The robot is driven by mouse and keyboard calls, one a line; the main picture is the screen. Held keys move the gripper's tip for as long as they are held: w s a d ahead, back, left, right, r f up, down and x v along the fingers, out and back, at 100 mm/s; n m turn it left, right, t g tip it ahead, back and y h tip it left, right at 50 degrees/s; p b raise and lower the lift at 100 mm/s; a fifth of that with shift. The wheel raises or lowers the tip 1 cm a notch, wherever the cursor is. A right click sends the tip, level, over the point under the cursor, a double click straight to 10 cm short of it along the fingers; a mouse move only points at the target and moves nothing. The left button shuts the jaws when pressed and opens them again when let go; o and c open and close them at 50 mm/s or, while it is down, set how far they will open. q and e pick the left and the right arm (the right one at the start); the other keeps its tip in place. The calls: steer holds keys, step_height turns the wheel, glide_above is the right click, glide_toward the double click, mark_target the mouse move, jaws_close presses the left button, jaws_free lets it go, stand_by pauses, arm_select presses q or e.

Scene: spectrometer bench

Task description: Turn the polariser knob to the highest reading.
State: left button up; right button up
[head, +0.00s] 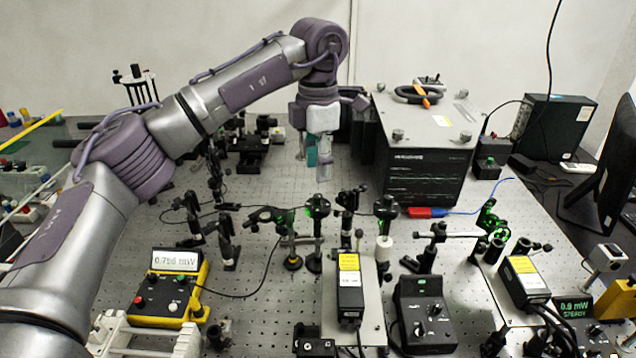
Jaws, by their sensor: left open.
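My left gripper (318,172) points down, open and empty, above the optical bench, behind the row of optics. Two round black mounts with green light on them stand on posts in that row: the left mount (318,208) is below the gripper in the picture, the right mount (386,207) is farther right. I cannot tell which one carries the polariser knob. A yellow power meter (178,290) at the front left shows about 0.766 mW, the digits slightly blurred. My right gripper is not in view.
A large black instrument box (425,150) stands right of the gripper, close to my arm. Posts and lens mounts crowd the middle of the perforated bench (262,335). A black knob box (424,312) and a yellow-labelled unit (349,288) stand at the front.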

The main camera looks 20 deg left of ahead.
mark_target(318, 195)
arm_select(q)
step_height(318, 195, up, 6)
steer(key=shift+f, duration=0.25)
